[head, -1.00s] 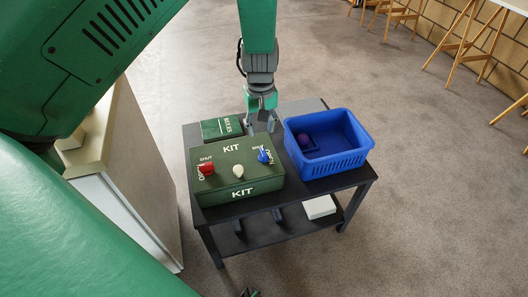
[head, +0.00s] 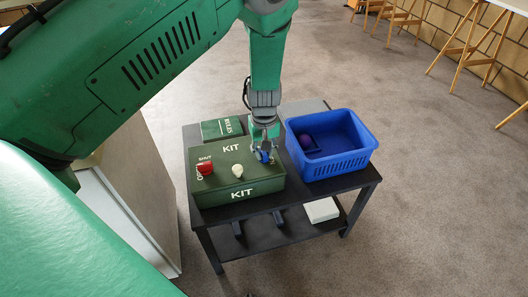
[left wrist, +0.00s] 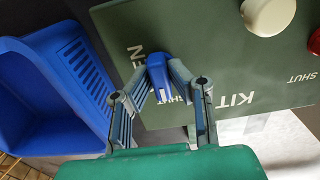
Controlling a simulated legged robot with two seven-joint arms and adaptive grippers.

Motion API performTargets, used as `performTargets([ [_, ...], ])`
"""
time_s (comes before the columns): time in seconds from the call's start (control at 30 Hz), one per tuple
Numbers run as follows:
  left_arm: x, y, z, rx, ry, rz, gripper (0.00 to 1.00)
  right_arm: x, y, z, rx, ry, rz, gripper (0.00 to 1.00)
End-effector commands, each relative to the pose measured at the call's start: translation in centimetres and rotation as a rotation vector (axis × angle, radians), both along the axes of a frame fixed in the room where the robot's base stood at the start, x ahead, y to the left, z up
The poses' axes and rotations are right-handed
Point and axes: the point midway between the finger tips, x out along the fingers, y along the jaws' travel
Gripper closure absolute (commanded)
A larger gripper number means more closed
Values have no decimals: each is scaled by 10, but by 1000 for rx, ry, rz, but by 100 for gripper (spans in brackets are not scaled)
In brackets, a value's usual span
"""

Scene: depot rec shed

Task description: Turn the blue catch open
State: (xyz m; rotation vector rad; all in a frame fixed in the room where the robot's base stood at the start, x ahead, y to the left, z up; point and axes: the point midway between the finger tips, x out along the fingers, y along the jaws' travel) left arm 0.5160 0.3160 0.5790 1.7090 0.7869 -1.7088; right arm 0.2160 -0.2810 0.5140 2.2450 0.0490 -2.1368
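The green kit case (head: 215,185) lies on the black table with a blue catch (head: 262,156) at the right of its lid. My left gripper (head: 264,148) is down over this catch. In the left wrist view, the fingers of my left gripper (left wrist: 158,72) stand on both sides of the blue catch (left wrist: 158,78), their tips seemingly touching it. Part of the lettering by the catch shows, the rest is hidden by the fingers. A red catch (head: 205,169) and a cream knob (head: 238,171) are on the same lid. My right gripper is not in view.
A blue bin (head: 335,166) with a purple ball (head: 305,141) stands close to the right of the case. A green rules box (head: 221,128) lies behind it. The black table (head: 280,202) has a white box (head: 321,210) on its lower shelf.

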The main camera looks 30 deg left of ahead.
Motion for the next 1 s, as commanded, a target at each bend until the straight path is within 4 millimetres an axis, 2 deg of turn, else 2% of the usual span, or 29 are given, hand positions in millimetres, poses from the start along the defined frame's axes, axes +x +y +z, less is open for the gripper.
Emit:
performTargets([
  [0.33, 0, -1, 0, -5, -1, -12, 100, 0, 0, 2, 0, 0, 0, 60],
  [0.53, 0, 0, 1, -5, 0, -76, 100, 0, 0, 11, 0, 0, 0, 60],
  [1.0, 0, 0, 2, -4, 0, -468, 100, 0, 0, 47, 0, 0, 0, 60],
])
